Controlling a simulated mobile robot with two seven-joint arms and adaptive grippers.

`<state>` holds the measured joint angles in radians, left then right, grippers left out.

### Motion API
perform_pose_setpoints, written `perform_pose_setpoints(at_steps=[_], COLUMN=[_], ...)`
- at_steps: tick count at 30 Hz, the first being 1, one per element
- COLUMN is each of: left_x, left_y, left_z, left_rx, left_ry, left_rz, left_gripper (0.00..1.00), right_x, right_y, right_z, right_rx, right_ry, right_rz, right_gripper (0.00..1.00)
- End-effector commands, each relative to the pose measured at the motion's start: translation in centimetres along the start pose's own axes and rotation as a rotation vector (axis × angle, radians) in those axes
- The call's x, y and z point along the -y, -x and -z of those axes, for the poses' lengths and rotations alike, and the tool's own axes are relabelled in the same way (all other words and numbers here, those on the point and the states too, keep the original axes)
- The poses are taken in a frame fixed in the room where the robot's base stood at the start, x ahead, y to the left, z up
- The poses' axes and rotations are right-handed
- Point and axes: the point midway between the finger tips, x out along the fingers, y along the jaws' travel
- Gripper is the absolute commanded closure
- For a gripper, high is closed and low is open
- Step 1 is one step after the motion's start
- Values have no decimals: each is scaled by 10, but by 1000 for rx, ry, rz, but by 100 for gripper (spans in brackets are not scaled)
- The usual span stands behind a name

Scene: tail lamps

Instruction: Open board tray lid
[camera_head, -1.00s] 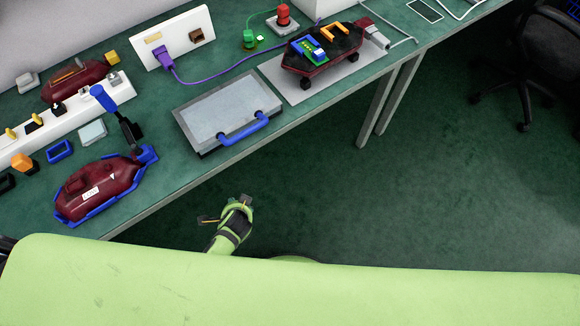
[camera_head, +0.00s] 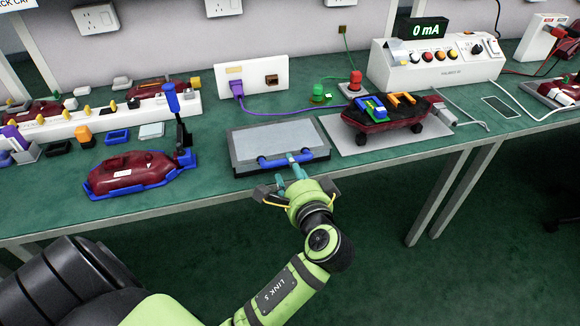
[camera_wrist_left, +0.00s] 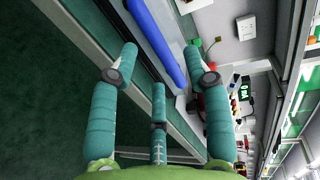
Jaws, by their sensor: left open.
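The board tray (camera_head: 237,160) is a flat grey case near the bench's front edge in the head view. Its grey lid (camera_head: 275,139) lies flat and looks shut. A blue bar handle (camera_head: 266,163) runs along the lid's front edge. My left gripper (camera_head: 291,174) is open in front of the handle, its teal fingers reaching toward it. In the left wrist view the blue handle (camera_wrist_left: 158,42) shows beyond the spread fingers of the gripper (camera_wrist_left: 160,75). I cannot tell whether a finger touches it. My right gripper is not in view.
A dark red lamp in a blue holder (camera_head: 130,172) stands left of the tray, with an upright blue-topped lever. Another lamp assembly (camera_head: 385,118) sits on a grey mat to the right. A white socket panel (camera_head: 252,85) with a purple cable stands behind.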

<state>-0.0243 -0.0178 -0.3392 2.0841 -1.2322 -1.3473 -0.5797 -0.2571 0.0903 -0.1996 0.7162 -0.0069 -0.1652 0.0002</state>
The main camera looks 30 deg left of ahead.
Motion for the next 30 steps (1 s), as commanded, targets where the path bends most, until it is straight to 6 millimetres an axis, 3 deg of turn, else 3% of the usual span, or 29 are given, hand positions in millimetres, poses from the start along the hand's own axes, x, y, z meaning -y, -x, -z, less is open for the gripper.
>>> perform_pose_setpoints(at_steps=[3,9,19,21,23,30], left_x=[1,0,-1,-1,-1,0], left_y=[-20,-41,-45,-45,-45,-45], left_z=[0,1,1,1,1,1], left_rx=[0,-3,-4,-4,-4,-4], left_ry=[-3,-1,-1,-1,-1,-1], left_rz=[4,1,-1,-1,-1,-2], left_gripper=[51,51,51,79,100,100], right_x=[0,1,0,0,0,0], right_y=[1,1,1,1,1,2], right_z=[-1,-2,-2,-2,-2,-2], right_rx=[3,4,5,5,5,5], right_ry=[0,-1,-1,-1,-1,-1], right_rz=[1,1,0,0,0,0], right_gripper=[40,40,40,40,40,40])
